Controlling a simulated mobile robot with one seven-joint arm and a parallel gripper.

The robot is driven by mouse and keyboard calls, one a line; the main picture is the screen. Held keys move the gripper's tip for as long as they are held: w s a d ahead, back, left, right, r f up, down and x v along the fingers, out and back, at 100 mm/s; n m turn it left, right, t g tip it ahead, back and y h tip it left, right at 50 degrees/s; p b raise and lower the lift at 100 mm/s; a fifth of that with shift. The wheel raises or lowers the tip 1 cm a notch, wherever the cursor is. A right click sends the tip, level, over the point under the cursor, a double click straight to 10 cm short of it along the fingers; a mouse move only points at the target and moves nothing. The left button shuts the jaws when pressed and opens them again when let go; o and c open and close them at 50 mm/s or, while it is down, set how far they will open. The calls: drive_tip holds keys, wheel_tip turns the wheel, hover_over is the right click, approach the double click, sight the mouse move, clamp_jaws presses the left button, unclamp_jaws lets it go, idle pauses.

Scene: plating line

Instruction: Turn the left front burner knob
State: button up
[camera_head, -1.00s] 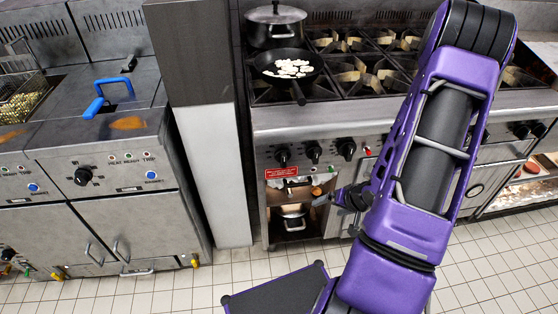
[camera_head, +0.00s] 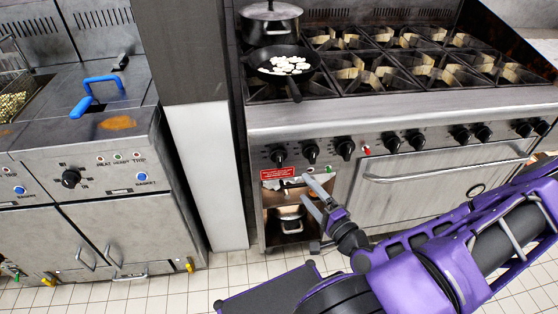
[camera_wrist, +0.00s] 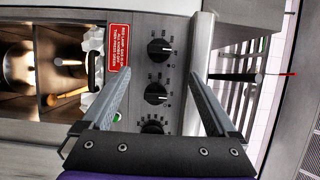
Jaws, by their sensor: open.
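A row of black knobs runs along the stove's front panel. The leftmost knob (camera_head: 278,157) is above a red sign; it is the top knob (camera_wrist: 160,48) in the wrist view. A second knob (camera_head: 310,154) and a third knob (camera_head: 345,148) sit to its right. I cannot tell by label which one serves the left front burner. A black pan (camera_head: 262,64) with white pieces is on that burner. My gripper (camera_head: 311,194) is open and empty, below the knobs before the open compartment. In the wrist view, the second knob (camera_wrist: 157,95) shows between the fingers.
A lidded pot (camera_head: 270,22) stands behind the pan. The open compartment (camera_head: 264,225) below the sign holds a small pot (camera_head: 290,219). An oven handle (camera_head: 440,172) juts out at right. A fryer (camera_head: 110,220) stands left, beyond a pillar.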

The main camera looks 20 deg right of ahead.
sight(282, 162)
drive_tip(key=w, duration=0.4)
drive_tip(key=w+a, duration=0.1)
drive_tip(key=w, duration=0.9)
drive_tip(key=shift+w+a, duration=0.2)
drive_tip(key=shift+a, duration=0.15)
drive_tip(key=c, duration=1.3)
drive_tip(key=shift+n, duration=0.4)
drive_tip(key=n+g+p, duration=0.1)
drive_tip(key=n, duration=0.2)
drive_tip(key=shift+r+g+p, duration=0.1)
drive_tip(key=shift+g+p, duration=0.2)
drive_tip(key=shift+n+g+h+p, duration=0.35)
drive_tip(key=shift+n+g+h, duration=0.45)
drive_tip(key=shift+n, duration=0.9)
